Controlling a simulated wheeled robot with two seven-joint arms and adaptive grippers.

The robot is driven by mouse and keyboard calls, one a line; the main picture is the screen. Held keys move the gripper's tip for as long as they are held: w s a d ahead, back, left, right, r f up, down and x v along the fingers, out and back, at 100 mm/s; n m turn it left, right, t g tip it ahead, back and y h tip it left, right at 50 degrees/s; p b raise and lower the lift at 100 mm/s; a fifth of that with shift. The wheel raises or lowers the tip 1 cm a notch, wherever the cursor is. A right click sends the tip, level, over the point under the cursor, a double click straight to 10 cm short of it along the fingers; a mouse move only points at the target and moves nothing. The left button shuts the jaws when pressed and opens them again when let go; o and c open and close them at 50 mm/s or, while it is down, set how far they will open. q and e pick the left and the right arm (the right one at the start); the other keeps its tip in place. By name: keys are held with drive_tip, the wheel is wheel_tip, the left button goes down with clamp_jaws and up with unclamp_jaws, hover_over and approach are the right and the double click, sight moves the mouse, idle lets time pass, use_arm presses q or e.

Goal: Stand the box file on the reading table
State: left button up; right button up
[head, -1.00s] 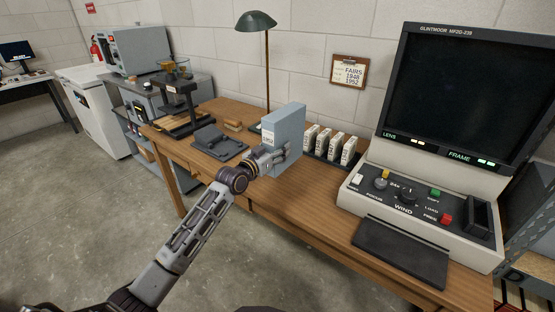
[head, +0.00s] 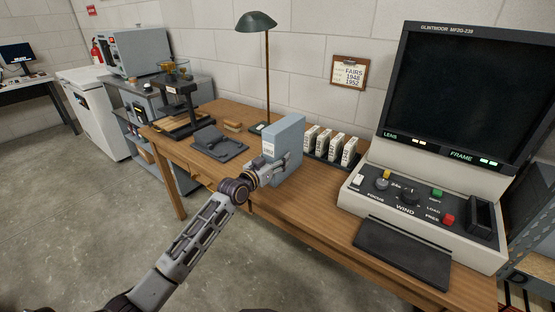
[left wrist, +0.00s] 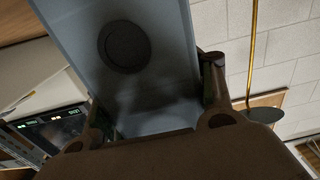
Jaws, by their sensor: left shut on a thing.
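The box file (head: 287,140) is blue-grey with a white spine label. It is upright at the middle of the wooden reading table (head: 330,193) in the head view. My left gripper (head: 277,168) is shut on its lower part from the near left side. The left wrist view shows the box file (left wrist: 165,55) close up between the fingers, with a dark round spot on its face. I cannot tell whether its bottom edge touches the table top. My right gripper is not in view.
Small white labelled boxes (head: 333,146) stand in a dark tray close behind and right of the file. A green lamp (head: 257,22) stands behind it. A microfilm reader (head: 425,215) fills the right end. A dark grey stand (head: 219,143) lies to the left.

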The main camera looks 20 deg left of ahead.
sight(272, 162)
use_arm(q)
drive_tip(key=shift+r, duration=0.1)
drive_tip(key=o, duration=1.5)
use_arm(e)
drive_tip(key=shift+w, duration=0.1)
use_arm(q)
drive_tip(key=shift+s, duration=0.1)
drive_tip(key=shift+p+v, duration=0.3)
drive_tip(key=shift+v, duration=3.05)
drive_tip(key=shift+p+v, duration=0.55)
drive_tip(key=shift+v, duration=1.8)
drive_tip(key=shift+s+a, duration=0.1)
drive_tip(key=shift+s, duration=0.1)
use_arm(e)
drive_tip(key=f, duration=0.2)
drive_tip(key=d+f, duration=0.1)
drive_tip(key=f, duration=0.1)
